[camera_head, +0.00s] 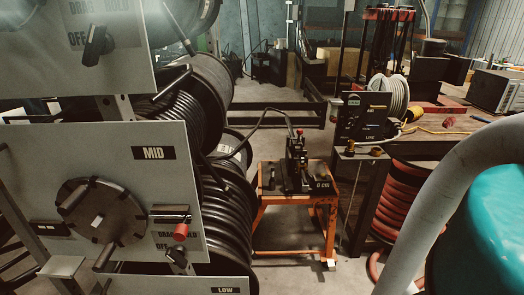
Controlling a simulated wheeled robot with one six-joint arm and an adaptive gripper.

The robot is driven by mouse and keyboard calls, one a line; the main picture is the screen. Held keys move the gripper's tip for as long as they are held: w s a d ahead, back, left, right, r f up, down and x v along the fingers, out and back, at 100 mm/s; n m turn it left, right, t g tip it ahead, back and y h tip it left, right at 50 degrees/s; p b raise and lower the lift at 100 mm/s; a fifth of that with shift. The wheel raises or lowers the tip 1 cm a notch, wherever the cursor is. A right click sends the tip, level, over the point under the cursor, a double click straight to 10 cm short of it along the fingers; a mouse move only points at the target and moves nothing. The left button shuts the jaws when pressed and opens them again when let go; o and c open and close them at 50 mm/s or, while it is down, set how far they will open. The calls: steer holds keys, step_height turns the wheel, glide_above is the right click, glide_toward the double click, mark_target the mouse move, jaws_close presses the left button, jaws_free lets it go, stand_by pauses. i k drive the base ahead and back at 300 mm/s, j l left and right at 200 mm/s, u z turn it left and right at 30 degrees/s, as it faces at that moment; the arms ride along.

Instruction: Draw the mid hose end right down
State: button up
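The grey panel marked MID (110,175) stands at the left, with a round dark hub (100,215) and a red-tipped lever (180,232). Behind it is a reel of black hose (228,220). A black hose length (262,116) arches from near the reels towards the bench-top crimper (297,165). I cannot make out its free end or which reel it comes from. My gripper is not in view.
The crimper stands on an orange table (292,212). A workbench (440,140) with a white coil (388,95) is at the right. A grey curved tube and a teal body fill the lower right; whose they are is unclear. Floor shows between reels and bench.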

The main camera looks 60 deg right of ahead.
mark_target(201, 156)
steer(key=z, duration=0.95)
steer(key=i+l+z, duration=0.1)
steer(key=i+z, duration=0.4)
